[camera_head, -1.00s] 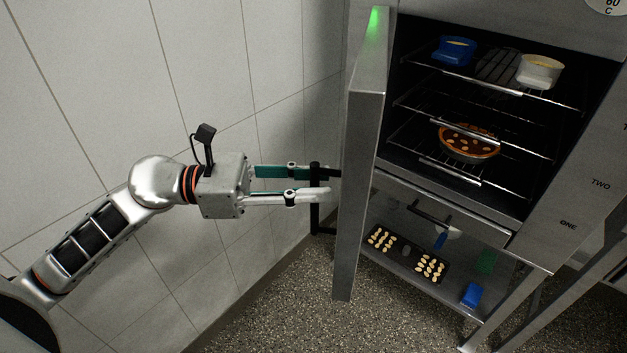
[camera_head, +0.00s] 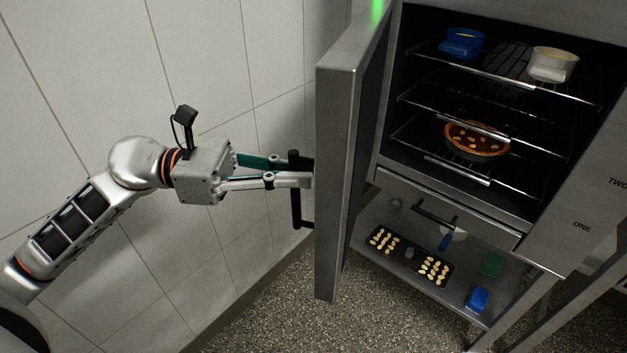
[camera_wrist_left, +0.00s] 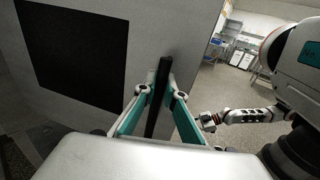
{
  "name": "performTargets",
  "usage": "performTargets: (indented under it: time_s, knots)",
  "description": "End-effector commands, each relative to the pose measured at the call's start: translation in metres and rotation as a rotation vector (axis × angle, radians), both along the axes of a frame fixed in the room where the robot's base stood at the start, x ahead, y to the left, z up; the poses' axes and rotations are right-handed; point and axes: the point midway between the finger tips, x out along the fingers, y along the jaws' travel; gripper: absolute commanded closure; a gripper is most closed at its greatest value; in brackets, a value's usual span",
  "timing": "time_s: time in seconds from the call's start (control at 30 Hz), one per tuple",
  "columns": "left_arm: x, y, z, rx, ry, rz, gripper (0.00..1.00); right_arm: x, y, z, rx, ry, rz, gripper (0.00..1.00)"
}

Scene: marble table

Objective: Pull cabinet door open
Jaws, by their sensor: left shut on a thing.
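The metal cabinet door (camera_head: 337,185) stands wide open to the left of the cabinet (camera_head: 452,200), its edge toward me. Its black vertical handle (camera_head: 297,208) is on the outer face. My left gripper (camera_head: 303,172) is shut on the handle, with a finger on each side of it. In the left wrist view the handle (camera_wrist_left: 158,98) passes between the fingers (camera_wrist_left: 158,92), in front of the door's grey face (camera_wrist_left: 155,25). What looks like my right gripper (camera_wrist_left: 208,121) shows small at the right of that view, away from the door; its jaws are unclear.
Inside are a blue dish (camera_head: 463,43), a white dish (camera_head: 553,64) and a pie (camera_head: 476,141) on wire racks. A tray of small pieces (camera_head: 410,256) and a blue block (camera_head: 478,299) lie on the lower shelf. A tiled wall (camera_head: 250,50) is close on the left.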

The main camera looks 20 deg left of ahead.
Motion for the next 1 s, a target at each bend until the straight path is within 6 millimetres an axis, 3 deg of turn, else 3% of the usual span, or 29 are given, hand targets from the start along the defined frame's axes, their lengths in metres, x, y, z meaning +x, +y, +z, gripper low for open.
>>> performTargets:
  time_s: [0.03,0.17,0.5,0.9,0.93,0.97,1.0]
  knots:
    - [0.008,0.010,-0.012,0.003,0.009,0.001,1.00,-0.007,0.002,-0.014,0.003,0.020,0.004,0.60]
    - [0.010,0.028,-0.013,0.001,0.011,-0.032,1.00,-0.007,0.006,-0.019,0.010,0.022,0.010,0.60]
    - [0.022,0.087,-0.007,-0.003,0.004,-0.059,1.00,0.000,0.022,-0.015,0.056,0.002,0.019,0.60]
    - [0.020,0.092,0.001,-0.003,-0.007,-0.064,1.00,0.003,0.024,-0.009,0.062,-0.010,0.020,0.60]
    - [0.020,0.092,0.001,-0.003,-0.007,-0.064,0.83,0.003,0.024,-0.009,0.062,-0.010,0.020,0.60]
    - [0.020,0.092,0.001,-0.003,-0.007,-0.065,0.75,0.003,0.024,-0.009,0.062,-0.010,0.020,0.60]
    - [0.020,0.092,0.001,-0.004,-0.006,-0.065,0.73,0.003,0.024,-0.009,0.062,-0.009,0.020,0.60]
